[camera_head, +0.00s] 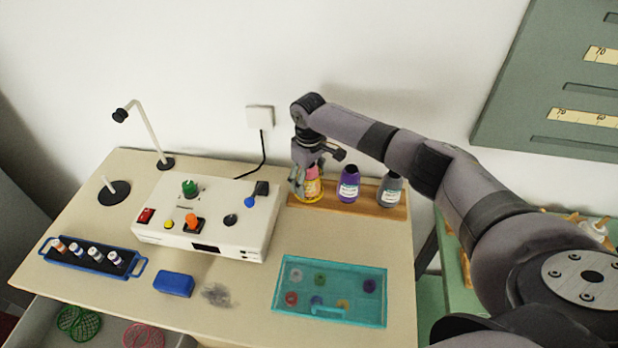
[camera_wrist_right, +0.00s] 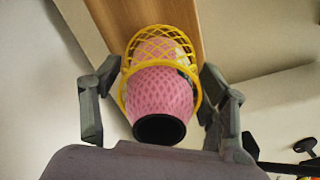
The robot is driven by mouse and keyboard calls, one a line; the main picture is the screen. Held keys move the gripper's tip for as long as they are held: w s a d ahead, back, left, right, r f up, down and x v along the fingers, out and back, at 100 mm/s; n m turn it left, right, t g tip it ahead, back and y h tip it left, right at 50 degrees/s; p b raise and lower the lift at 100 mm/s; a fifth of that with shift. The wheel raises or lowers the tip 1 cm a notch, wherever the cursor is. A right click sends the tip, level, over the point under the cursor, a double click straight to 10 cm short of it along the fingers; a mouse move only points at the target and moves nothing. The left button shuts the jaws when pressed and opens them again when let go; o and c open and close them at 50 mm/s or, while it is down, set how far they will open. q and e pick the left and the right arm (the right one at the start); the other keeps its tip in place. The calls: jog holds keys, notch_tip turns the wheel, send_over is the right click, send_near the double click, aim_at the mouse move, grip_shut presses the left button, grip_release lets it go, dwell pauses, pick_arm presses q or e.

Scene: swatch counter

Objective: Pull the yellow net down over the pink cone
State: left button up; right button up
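The pink cone (camera_wrist_right: 160,92) with a black top stands on the wooden rack (camera_head: 290,199) at the back right of the counter; a little of the pink shows in the head view. The yellow net (camera_wrist_right: 135,60) is around the cone, its rim tilted across the cone's body, and pink shows through the mesh. Its yellow edge also shows low on the rack in the head view (camera_head: 313,198). My right gripper (camera_wrist_right: 160,68) is over the cone, one finger on each side of the net, spread with narrow gaps. Whether a fingertip touches the net is unclear. My left gripper is out of view.
A purple bottle (camera_head: 349,186) and a grey bottle (camera_head: 389,190) stand close to the right on the rack. A white control box (camera_head: 205,220) is left of it. A teal tray (camera_head: 330,291) lies in front, and a lamp (camera_head: 146,135) stands at the back left.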

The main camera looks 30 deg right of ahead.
jog(key=o, duration=0.4)
notch_tip(320, 180, up, 12)
dwell(0.6)
jog(key=shift+f, duration=0.1)
dwell(0.5)
